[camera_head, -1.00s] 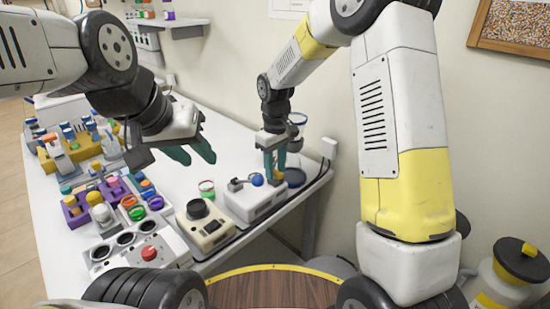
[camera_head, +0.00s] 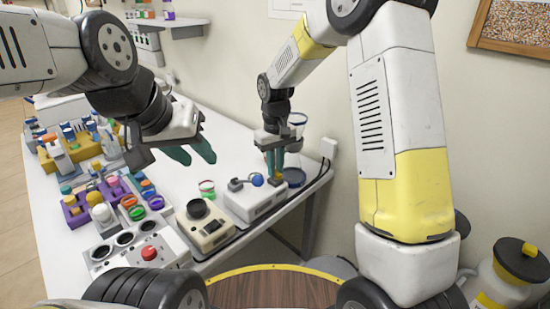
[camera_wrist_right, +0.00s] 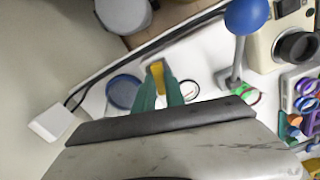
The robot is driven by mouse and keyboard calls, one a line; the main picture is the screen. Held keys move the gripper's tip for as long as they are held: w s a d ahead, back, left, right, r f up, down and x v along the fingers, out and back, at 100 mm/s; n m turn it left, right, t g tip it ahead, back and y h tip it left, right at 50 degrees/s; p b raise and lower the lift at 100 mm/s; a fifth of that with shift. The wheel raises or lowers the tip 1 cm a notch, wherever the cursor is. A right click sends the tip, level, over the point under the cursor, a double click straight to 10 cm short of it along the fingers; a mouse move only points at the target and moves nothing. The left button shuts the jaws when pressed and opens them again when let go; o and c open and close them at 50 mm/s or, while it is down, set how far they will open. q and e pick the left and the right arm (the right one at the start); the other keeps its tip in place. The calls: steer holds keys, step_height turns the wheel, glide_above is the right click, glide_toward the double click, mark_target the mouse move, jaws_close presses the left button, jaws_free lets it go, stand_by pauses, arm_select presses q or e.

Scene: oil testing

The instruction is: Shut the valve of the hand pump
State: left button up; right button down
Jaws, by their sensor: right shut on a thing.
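The hand pump (camera_head: 254,203) is a white box with a lever ending in a blue ball (camera_head: 257,180), at the right end of the table. In the right wrist view the blue ball (camera_wrist_right: 246,15) and its grey lever show at the upper right. My right gripper (camera_head: 275,172) reaches down at the pump's far right side. Its green fingers (camera_wrist_right: 158,85) are shut on a small yellow piece (camera_wrist_right: 157,70), apparently the valve handle. The valve body is mostly hidden by the fingers. My left gripper (camera_head: 190,153) is open and empty above the table, left of the pump.
A beige device with a black dial (camera_head: 204,227) stands left of the pump. The table's right edge is close.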

steer(key=m, duration=1.1)
steer(key=shift+m, duration=1.9)
steer(key=c, duration=1.4)
jaws_free()
step_height(320, 180, up, 8)
steer(key=shift+f, duration=0.1)
